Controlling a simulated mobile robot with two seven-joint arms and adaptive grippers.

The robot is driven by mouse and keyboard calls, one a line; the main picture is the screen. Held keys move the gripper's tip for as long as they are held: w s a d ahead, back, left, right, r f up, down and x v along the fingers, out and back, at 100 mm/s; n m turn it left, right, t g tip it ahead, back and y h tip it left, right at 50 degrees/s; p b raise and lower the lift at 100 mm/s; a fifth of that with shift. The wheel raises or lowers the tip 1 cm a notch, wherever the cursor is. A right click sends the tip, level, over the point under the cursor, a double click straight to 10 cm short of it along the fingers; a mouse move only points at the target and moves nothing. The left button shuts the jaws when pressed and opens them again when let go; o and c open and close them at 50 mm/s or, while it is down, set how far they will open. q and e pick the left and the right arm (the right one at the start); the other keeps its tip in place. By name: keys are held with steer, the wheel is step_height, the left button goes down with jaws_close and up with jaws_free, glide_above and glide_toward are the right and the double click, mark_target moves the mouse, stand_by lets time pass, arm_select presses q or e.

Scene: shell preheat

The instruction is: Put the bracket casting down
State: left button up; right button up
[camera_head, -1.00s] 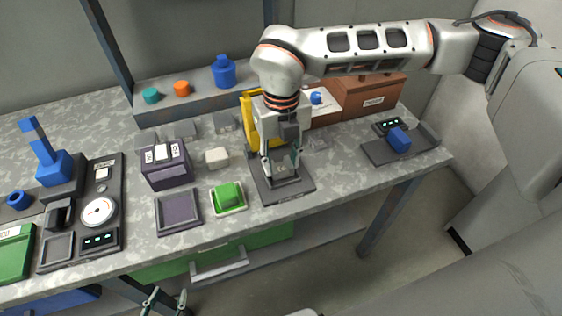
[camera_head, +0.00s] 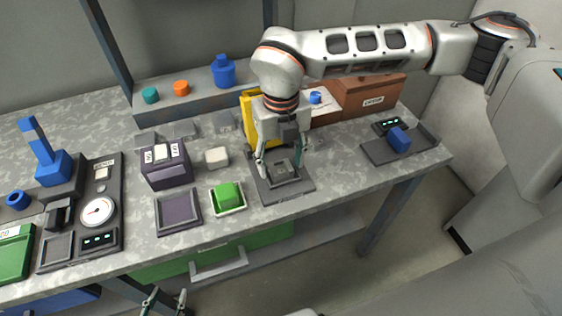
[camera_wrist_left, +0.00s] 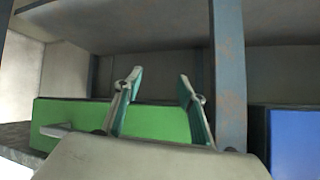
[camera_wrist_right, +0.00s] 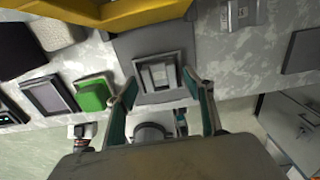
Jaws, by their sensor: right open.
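The bracket casting, a small grey block (camera_head: 281,169), lies inside a raised square frame on the dark fixture plate (camera_head: 300,188) near the bench's front edge. The right wrist view also shows the grey block (camera_wrist_right: 157,75) within the frame. My right gripper (camera_head: 281,163) is open above the fixture, its fingers spread to either side of the block and apart from it; its fingertips also show in the right wrist view (camera_wrist_right: 160,85). My left gripper (camera_head: 164,300) is open and empty, low in front of the bench; the left wrist view (camera_wrist_left: 160,85) shows nothing between its fingers.
A yellow stand (camera_head: 249,120) is right behind the fixture. A green block in a tray (camera_head: 228,197) and a dark empty tray (camera_head: 178,213) are to its left. Bare bench (camera_head: 338,163) lies between.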

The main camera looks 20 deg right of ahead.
mark_target(281, 171)
step_height(281, 171, up, 12)
steer(key=shift+f+p, duration=0.2)
steer(key=shift+p, duration=0.15)
stand_by(0.4)
